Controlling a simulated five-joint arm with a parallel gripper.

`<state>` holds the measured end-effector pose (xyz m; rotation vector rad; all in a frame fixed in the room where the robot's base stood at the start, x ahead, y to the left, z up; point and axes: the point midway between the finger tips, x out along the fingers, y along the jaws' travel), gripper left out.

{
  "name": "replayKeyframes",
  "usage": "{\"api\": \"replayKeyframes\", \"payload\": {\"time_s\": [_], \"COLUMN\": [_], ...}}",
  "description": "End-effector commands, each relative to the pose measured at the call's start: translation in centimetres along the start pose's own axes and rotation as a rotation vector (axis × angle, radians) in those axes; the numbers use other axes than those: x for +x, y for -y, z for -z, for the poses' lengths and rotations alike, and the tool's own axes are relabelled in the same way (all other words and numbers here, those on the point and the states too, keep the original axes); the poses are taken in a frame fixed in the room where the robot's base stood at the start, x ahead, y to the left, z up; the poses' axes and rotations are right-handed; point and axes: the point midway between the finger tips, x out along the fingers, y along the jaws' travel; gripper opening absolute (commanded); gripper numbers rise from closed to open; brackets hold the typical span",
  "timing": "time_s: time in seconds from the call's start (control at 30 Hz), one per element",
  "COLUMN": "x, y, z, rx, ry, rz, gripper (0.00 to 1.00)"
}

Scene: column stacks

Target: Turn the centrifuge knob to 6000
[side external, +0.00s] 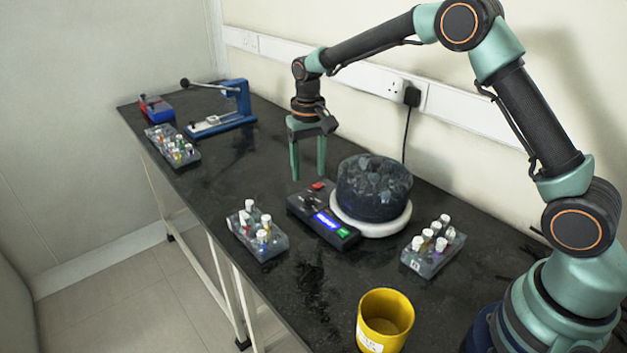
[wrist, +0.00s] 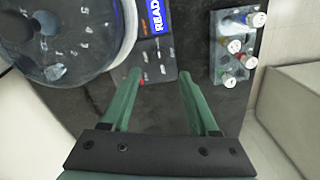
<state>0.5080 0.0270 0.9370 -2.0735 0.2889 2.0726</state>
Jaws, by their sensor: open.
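The centrifuge (side external: 375,188) is a dark, see-through drum on a white round base, right of my gripper in the side view. It fills the upper left of the wrist view (wrist: 62,40). Its black control panel (side external: 322,215) has a lit blue display, a green patch and a red patch. The knob cannot be made out clearly on the panel. My gripper (side external: 308,175) is open and empty, pointing down above the panel's far end. Its fingertips (wrist: 160,74) flank the panel's near end in the wrist view.
A rack of capped tubes (side external: 257,234) stands left of the panel, another rack (side external: 433,247) right of the centrifuge. A yellow cup (side external: 385,320) stands at the front. A third rack (side external: 173,147), a blue press (side external: 222,110) and a red-blue box (side external: 156,108) are at the far end.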

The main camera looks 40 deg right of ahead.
Motion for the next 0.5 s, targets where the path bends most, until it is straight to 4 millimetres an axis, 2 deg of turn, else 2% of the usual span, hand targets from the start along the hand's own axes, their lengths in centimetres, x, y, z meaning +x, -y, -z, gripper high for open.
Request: {"api": "replayKeyframes", "payload": {"time_s": [0.03,0.2,0.5], "x": [-1.1,-3.7,-5.1], "y": [0.0,0.0,0.0], "z": [0.1,0.0,0.0], "rx": [0.000,0.000,0.000], "ry": [-0.003,-0.002,0.001], "rz": [0.001,0.001,0.000], "gripper": [0.61,0.61,0.61]}}
